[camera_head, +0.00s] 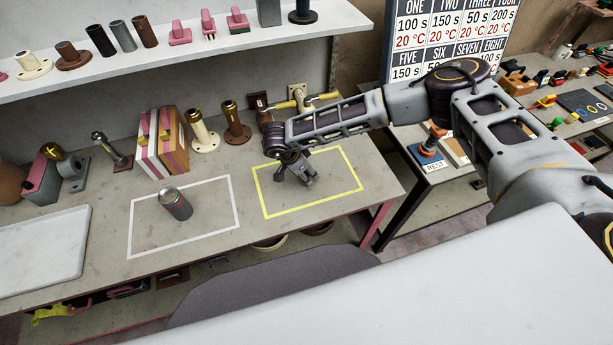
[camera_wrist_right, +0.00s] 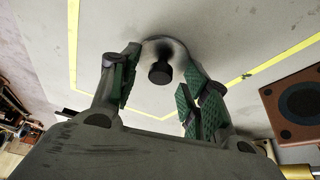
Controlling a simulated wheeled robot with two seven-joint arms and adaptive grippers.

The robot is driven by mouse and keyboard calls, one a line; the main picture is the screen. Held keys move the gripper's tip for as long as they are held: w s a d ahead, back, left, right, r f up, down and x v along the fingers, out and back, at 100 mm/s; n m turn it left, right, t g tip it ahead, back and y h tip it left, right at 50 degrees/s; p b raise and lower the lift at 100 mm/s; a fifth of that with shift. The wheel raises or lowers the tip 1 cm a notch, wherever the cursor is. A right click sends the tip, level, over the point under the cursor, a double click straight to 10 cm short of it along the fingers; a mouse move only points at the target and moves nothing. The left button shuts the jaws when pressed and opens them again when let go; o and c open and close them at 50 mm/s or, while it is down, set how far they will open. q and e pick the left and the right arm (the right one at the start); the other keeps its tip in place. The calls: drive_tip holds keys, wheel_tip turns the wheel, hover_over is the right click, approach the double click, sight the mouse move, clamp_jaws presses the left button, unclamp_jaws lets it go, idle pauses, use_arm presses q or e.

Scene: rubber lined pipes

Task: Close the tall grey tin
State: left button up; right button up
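The tall grey tin (camera_head: 176,207) stands upright inside the white outlined rectangle on the bench, with a reddish band on its side. I cannot tell how its top stands. My right gripper (camera_head: 300,176) points down inside the yellow outlined rectangle, to the right of the tin. In the right wrist view my right gripper (camera_wrist_right: 158,95) is open, with its green-padded fingers apart. Between and beyond them is a round grey lid-like piece (camera_wrist_right: 172,48) with a black knob (camera_wrist_right: 160,73). The gripper hides this piece in the head view. My left gripper is not in view.
A pale tray (camera_head: 40,255) lies at the left of the bench. Pink and white blocks (camera_head: 157,150) and several upright flanged pipes (camera_head: 203,135) stand along the back. In the wrist view a brown block with a dark ring (camera_wrist_right: 298,103) is at the right.

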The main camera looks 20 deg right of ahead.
drive_tip(key=c, duration=0.9)
drive_tip(key=shift+r, duration=0.15)
drive_tip(key=shift+r+b, duration=0.95)
drive_tip(key=shift+r, duration=3.95)
